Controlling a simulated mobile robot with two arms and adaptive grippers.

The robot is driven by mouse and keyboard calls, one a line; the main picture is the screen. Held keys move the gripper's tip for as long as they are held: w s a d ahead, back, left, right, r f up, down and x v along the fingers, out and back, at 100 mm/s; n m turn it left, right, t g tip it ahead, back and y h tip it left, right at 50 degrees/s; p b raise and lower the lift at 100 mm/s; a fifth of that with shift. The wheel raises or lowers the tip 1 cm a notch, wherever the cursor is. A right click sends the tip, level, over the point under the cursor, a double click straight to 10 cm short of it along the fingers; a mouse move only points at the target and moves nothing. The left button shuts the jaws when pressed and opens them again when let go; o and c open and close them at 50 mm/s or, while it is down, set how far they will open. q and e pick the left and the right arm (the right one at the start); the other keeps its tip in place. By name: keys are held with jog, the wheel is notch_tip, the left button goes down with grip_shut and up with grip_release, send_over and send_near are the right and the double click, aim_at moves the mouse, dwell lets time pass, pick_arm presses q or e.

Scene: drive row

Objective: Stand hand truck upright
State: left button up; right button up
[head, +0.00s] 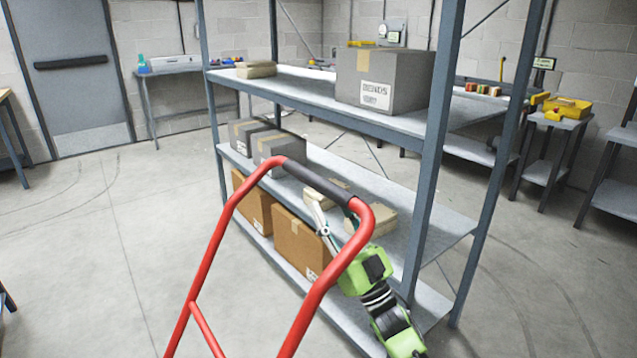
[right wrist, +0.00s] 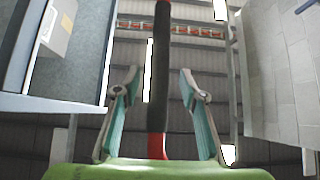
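The hand truck (head: 210,248) shows its red tubular frame in the lower middle of the head view, with a black grip (head: 311,178) along its top bar. Its base and wheels are out of view, so I cannot tell how far it is tilted. My right gripper (head: 328,206) is just behind the right end of the handle, partly hidden by the red tube. In the right wrist view, the black grip (right wrist: 158,70) runs between the two open fingers (right wrist: 158,78), with a gap on each side. My left gripper is not in view.
A metal shelf rack (head: 424,170) stands close behind the hand truck and my right arm, holding cardboard boxes (head: 300,242) and a large grey box (head: 384,80). Workbenches line the back walls beside a grey door (head: 70,90).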

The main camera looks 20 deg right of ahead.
aim_at(318, 183)
jog(key=x, duration=0.6)
grip_shut()
